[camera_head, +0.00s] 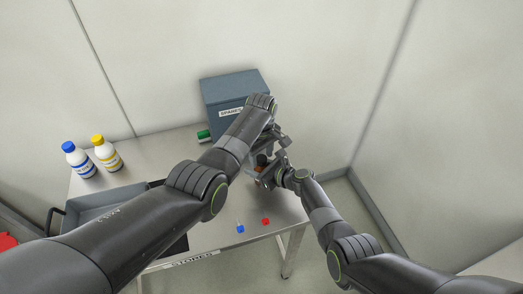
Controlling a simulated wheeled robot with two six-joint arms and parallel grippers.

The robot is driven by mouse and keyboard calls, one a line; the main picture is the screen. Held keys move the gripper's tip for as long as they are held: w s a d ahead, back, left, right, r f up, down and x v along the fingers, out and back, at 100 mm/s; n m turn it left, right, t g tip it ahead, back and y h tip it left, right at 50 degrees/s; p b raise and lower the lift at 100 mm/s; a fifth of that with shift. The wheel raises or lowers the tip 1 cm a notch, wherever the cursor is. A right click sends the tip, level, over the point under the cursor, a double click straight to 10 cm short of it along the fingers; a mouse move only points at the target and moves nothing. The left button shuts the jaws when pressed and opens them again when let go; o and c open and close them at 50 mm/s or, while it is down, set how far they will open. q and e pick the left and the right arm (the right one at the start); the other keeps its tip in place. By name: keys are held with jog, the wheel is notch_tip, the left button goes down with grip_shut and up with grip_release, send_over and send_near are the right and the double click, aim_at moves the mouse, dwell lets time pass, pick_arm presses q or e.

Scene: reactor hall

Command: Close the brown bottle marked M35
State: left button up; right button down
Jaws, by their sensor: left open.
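A small brown object (262,159), likely the brown bottle, shows between my two grippers near the right end of the steel table. It is mostly hidden by the arms, and no M35 marking can be read. My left gripper (279,146) is open, just above and to the right of it. My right gripper (266,177) is low beside the brown object; its jaws are too small and covered to tell open from shut. A small blue cap (240,229) and a small red cap (265,221) lie on the table near its front edge.
The steel table (215,235) carries a grey-blue box (235,91) at the back and a green item (203,135) beside it. A blue-capped bottle (78,160) and a yellow-capped bottle (106,153) stand at left. A grey tray (97,203) lies partly under my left arm.

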pick_arm(q)
jog(key=shift+c, duration=0.2)
jog(key=c, duration=1)
jog(key=m, duration=0.6)
jog(key=shift+m, duration=0.3)
jog(key=o, duration=1.1)
jog(key=shift+r, duration=2.25)
jog(key=shift+c, duration=0.3)
